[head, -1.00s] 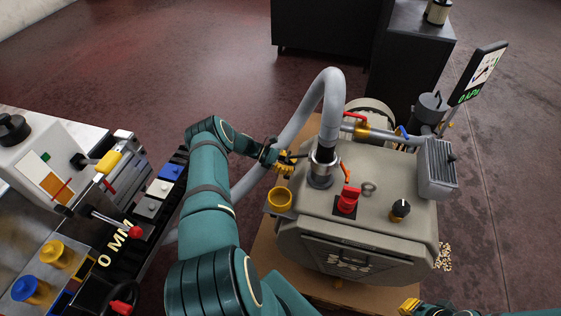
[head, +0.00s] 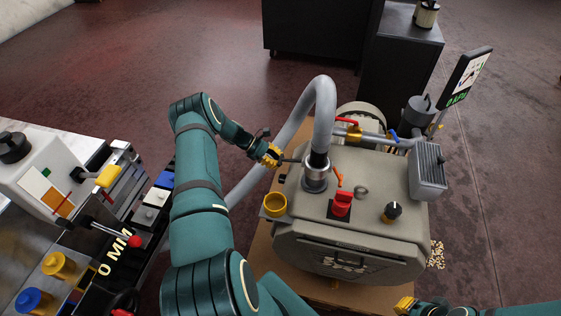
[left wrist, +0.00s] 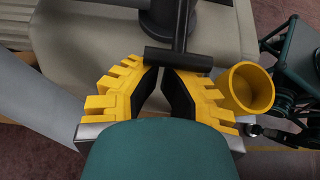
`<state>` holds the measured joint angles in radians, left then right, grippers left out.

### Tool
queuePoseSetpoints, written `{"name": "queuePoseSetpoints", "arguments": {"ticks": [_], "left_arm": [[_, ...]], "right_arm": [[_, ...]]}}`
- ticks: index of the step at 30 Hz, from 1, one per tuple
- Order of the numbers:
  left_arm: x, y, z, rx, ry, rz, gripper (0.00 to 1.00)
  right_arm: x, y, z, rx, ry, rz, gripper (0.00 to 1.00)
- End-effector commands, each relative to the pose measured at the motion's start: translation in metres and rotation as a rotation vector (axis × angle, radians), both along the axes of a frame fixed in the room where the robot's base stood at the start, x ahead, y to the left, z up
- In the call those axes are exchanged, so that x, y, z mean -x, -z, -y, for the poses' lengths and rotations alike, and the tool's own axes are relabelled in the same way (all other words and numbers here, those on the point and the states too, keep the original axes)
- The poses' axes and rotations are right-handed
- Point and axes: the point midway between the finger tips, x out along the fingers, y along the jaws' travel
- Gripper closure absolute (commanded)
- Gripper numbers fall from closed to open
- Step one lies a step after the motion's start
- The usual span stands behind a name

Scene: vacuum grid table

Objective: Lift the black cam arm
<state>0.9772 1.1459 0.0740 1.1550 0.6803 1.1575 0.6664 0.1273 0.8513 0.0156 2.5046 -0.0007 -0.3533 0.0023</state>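The black cam arm (left wrist: 181,36) is a dark T-shaped piece in the left wrist view, with its crossbar at the fingertips. In the head view it is a thin dark piece (head: 291,160) left of the silver hose coupling on the grey pump. My left gripper (left wrist: 159,73) has yellow fingers with black pads that slant together toward the crossbar. A narrow gap shows between the tips; whether they grip the bar is unclear. In the head view, my left gripper (head: 279,159) is beside the coupling. My right gripper (head: 402,306) is at the bottom edge, partly cut off.
A yellow cup (head: 274,205) stands close to my left gripper; it also shows in the left wrist view (left wrist: 247,88). A grey hose (head: 326,110) arches above the pump (head: 300,231). A red switch (head: 342,204) and black knob (head: 392,211) sit on top.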

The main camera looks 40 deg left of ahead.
Motion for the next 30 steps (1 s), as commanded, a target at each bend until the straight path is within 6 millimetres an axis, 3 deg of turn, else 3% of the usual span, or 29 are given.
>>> {"name": "queuePoseSetpoints", "arguments": {"ticks": [1,5,20,30], "left_arm": [[-0.001,-0.011,0.001,-0.040,0.005,-0.020,1.00],[0.001,-0.017,-0.002,-0.120,0.005,-0.066,1.00],[0.003,-0.016,-0.005,-0.152,0.001,-0.083,1.00],[0.021,-0.051,-0.039,-0.157,-0.001,-0.083,1.00]], "right_arm": [[0.001,-0.010,0.000,0.000,-0.001,-0.002,1.00],[0.003,-0.018,0.000,-0.001,-0.002,-0.007,1.00],[0.004,-0.018,-0.001,-0.001,-0.002,-0.009,1.00],[0.003,-0.018,0.000,-0.001,-0.002,-0.009,1.00]]}}
